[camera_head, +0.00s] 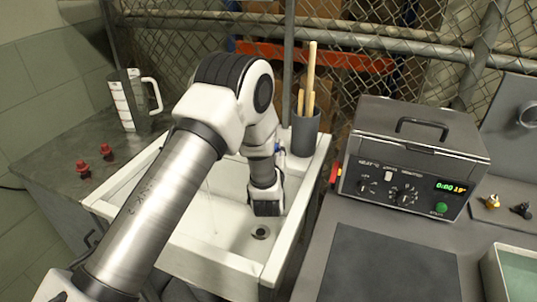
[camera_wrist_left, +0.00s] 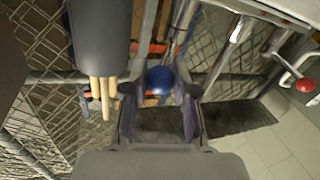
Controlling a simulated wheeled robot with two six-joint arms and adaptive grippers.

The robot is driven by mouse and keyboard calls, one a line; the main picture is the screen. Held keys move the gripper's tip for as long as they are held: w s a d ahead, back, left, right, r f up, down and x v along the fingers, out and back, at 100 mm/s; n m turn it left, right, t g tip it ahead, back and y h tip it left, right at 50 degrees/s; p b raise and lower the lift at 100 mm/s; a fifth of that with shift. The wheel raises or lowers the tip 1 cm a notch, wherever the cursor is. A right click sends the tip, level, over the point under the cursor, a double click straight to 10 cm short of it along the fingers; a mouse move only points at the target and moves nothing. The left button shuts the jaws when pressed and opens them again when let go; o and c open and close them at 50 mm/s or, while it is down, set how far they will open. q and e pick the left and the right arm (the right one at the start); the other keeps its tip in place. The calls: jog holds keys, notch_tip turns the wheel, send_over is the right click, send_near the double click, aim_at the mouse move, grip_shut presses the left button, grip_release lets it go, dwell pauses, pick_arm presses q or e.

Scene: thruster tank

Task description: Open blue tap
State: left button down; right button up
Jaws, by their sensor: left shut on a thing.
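The blue tap shows in the wrist view as a round dark-blue knob (camera_wrist_left: 160,80) between the two dark fingers of my left gripper (camera_wrist_left: 160,98). The fingers are closed around its sides. In the head view only a small bit of blue (camera_head: 278,148) shows beside my left wrist, at the back of the white sink (camera_head: 214,262). My own arm hides most of the tap and the fingers there. A faint thin pale streak hangs in the sink's left part; I cannot tell for sure that it is water. My right gripper is not in view.
A grey cup with wooden sticks (camera_head: 306,133) stands at the sink's back right corner. A measuring jug (camera_head: 133,98) and red knobs (camera_head: 83,168) sit on the left counter. A grey control box (camera_head: 410,160) stands at right. A red ball-ended lever (camera_wrist_left: 305,85) shows in the wrist view.

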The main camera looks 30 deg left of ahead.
pick_arm(q)
jog(key=shift+w+d+n+g+y, duration=0.3)
jog(key=shift+n+y, duration=0.1)
jog(key=shift+y, duration=0.2)
jog(key=c, duration=0.9)
grip_release()
